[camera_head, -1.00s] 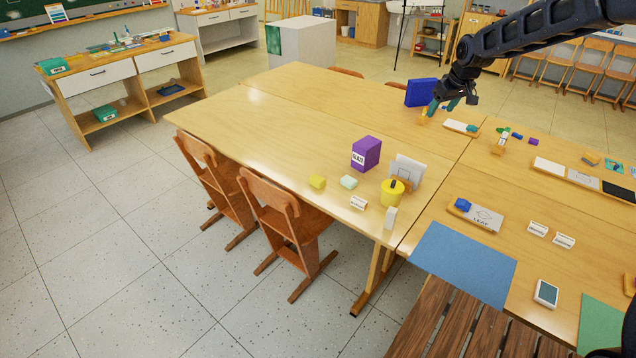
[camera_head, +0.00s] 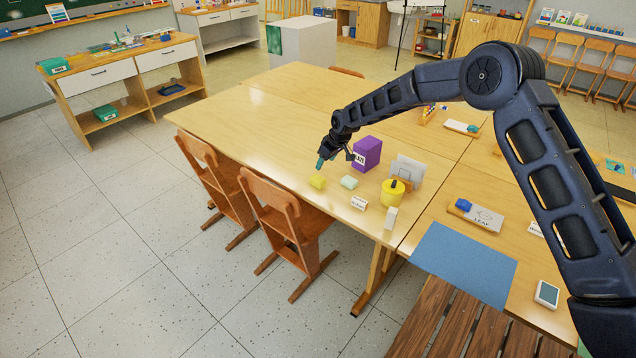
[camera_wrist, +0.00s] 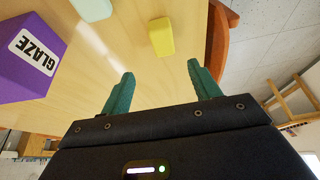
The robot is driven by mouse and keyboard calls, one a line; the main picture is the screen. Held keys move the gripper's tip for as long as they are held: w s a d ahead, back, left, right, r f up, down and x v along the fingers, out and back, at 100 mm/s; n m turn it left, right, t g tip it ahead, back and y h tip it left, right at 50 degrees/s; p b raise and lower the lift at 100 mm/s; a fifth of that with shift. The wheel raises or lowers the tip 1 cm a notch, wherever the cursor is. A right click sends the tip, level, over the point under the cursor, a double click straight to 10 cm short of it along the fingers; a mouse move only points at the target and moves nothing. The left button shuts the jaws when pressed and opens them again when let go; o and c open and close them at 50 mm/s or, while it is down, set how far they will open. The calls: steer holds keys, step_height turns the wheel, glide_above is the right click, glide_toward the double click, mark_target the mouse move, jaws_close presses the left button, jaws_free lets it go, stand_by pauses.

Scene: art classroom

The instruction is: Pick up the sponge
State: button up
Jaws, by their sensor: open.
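A yellow block (camera_head: 317,182), which looks like a sponge, lies on the wooden table near its front edge. It also shows in the wrist view (camera_wrist: 161,37), ahead of the fingers and a little nearer the right one. A pale green block (camera_head: 349,182) lies just right of it; the wrist view shows part of it (camera_wrist: 91,8) at the top edge. I cannot tell for sure which block is the sponge. My gripper (camera_head: 325,163) is above the table, just behind the yellow block and apart from it. In the wrist view its teal fingers (camera_wrist: 157,85) are spread and empty.
A purple GLAZE box (camera_head: 367,153) stands right of my gripper. A yellow pot (camera_head: 392,193), a white card holder (camera_head: 408,170) and a small label (camera_head: 359,203) stand further right. A chair (camera_head: 275,205) is at the front edge. The table's left part is clear.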

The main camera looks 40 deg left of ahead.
mark_target(318, 177)
steer(key=x, duration=0.6)
steer(key=shift+s+a, duration=0.1)
steer(key=shift+s, duration=0.15)
steer(key=x, duration=0.4)
steer(key=shift+s+d+f, duration=0.1)
steer(key=shift+d+f, duration=0.1)
steer(key=shift+d, duration=0.05)
steer(key=shift+a+f, duration=0.2)
steer(key=shift+f, duration=0.25)
steer(key=c, duration=1.1)
steer(key=shift+o, duration=0.2)
steer(key=shift+r, duration=0.1)
